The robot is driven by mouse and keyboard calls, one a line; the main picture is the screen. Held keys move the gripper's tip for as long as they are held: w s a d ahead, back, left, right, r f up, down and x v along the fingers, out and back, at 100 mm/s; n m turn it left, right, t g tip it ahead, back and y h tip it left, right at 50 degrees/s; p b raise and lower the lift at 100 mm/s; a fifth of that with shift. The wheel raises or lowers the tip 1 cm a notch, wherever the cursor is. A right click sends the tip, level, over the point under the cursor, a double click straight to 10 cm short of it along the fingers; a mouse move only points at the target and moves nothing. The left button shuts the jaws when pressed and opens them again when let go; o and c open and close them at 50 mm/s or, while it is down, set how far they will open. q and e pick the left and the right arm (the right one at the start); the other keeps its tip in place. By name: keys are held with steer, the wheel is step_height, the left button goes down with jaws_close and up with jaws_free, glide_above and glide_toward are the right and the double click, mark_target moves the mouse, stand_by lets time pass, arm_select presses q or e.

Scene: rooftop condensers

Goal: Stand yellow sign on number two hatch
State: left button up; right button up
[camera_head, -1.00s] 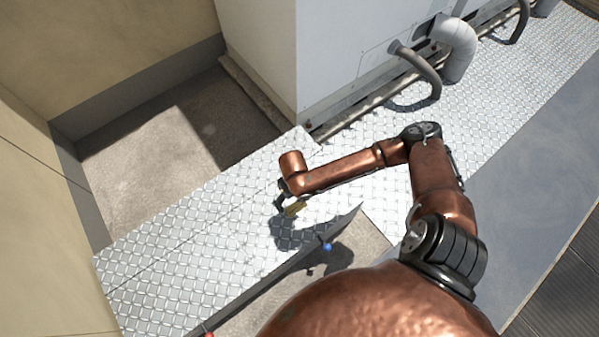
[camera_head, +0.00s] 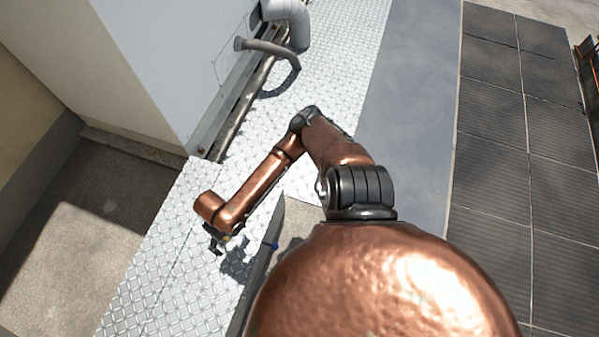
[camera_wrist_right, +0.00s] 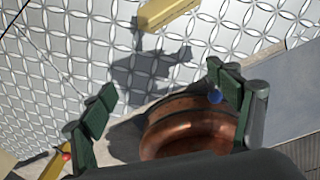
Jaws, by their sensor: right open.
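My right gripper (camera_head: 216,245) hangs over the patterned metal walkway at the lower left of the head view. In the right wrist view it (camera_wrist_right: 162,80) is open, its green-padded fingers apart with nothing between them. A yellow block-like piece (camera_wrist_right: 165,12) shows beyond the fingertips at the top of that view. I cannot tell whether either is the sign. Another yellow strip (camera_wrist_right: 52,167) is at the lower left of the wrist view. No numbered hatch can be made out. My left gripper is out of view.
A large white condenser housing (camera_head: 150,60) with a grey pipe (camera_head: 288,18) stands at upper left. The walkway (camera_head: 335,50) runs beside it. A smooth grey strip (camera_head: 412,110) and dark ribbed panels (camera_head: 490,150) lie to the right. A bare concrete recess (camera_head: 90,230) is at left.

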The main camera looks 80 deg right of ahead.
steer(key=s+a+f+m+y, duration=0.25)
steer(key=s+a+m, duration=0.45)
steer(key=s+m, duration=0.65)
steer(key=s+d+m+h, duration=0.1)
steer(key=s+d+m, duration=0.3)
steer(key=s+m, duration=0.4)
steer(key=s+d+m+h, duration=0.2)
steer(key=s+d+m, duration=0.2)
steer(key=s+m, duration=0.4)
steer(key=shift+s+d+r, duration=0.15)
steer(key=shift+d+r, duration=0.05)
steer(key=shift+d, duration=0.05)
